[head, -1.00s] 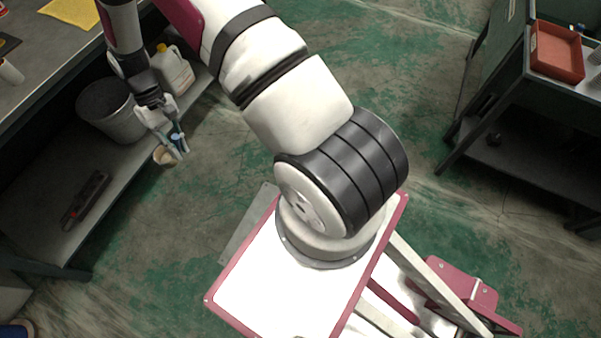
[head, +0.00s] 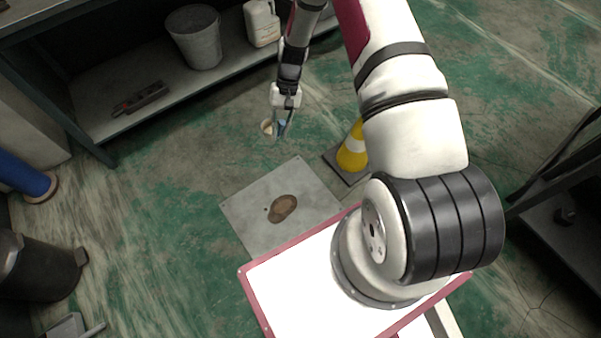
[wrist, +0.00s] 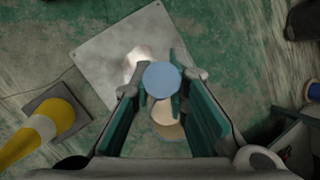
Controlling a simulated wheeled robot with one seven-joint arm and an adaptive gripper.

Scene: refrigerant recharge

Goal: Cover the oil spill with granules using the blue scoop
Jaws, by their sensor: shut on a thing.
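The oil spill (head: 283,208) is a brown patch on a flat grey plate (head: 240,208) on the floor. In the wrist view, a shiny patch (wrist: 136,62) shows on the plate (wrist: 98,58), partly behind the scoop's handle. My gripper (head: 280,122) is shut on the blue scoop (head: 283,127), above the floor just beyond the plate's far edge. In the wrist view, the round blue handle end (wrist: 162,79) sits between the fingers of my gripper (wrist: 160,98). Tan material, apparently granules (wrist: 166,112), shows below the handle. The scoop's bowl is mostly hidden.
A yellow and white cone (head: 353,148) stands right of the plate, close to my arm. A shelf (head: 105,112) behind holds a grey bucket (head: 197,38), a white jug (head: 262,23) and a dark tool (head: 141,98). A dark bin (head: 38,268) stands at left.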

